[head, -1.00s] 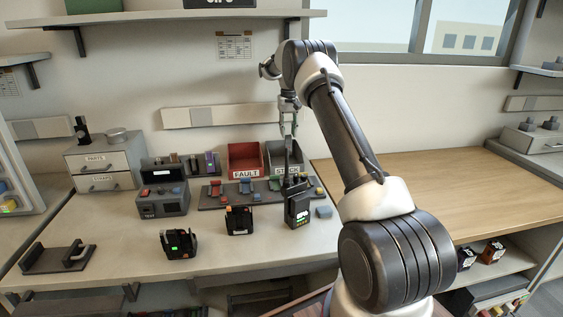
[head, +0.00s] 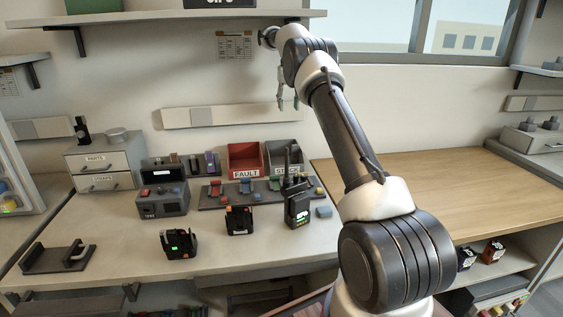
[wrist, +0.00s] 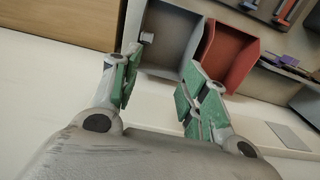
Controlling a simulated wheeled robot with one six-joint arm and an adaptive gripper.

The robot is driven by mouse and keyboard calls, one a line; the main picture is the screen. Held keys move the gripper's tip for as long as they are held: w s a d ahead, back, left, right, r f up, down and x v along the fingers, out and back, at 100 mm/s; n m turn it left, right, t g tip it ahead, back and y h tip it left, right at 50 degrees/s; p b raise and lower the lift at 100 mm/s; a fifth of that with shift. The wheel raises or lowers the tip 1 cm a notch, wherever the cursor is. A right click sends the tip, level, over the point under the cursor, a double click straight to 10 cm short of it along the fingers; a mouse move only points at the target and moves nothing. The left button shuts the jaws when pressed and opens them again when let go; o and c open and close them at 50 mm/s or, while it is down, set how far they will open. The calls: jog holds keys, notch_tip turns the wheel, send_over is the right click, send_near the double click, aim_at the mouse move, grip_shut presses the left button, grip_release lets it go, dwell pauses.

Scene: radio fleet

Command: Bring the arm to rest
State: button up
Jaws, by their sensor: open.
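My arm rises from the lower right of the head view, and my gripper (head: 288,103) hangs in the air in front of the back wall, above the bins. In the wrist view my gripper (wrist: 157,88) shows its two green-padded fingers spread apart with nothing between them. A black radio (head: 298,208) with a lit screen stands upright on the bench below my gripper, clear of it.
A red FAULT bin (head: 246,149) and a grey bin (head: 284,147) stand at the back of the bench. Two black chargers, the left (head: 178,243) and the right (head: 240,219), sit nearer the front. A shelf (head: 190,17) is above. The wooden bench top (head: 430,180) is clear.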

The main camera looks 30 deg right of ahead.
jog(key=shift+r, duration=0.5)
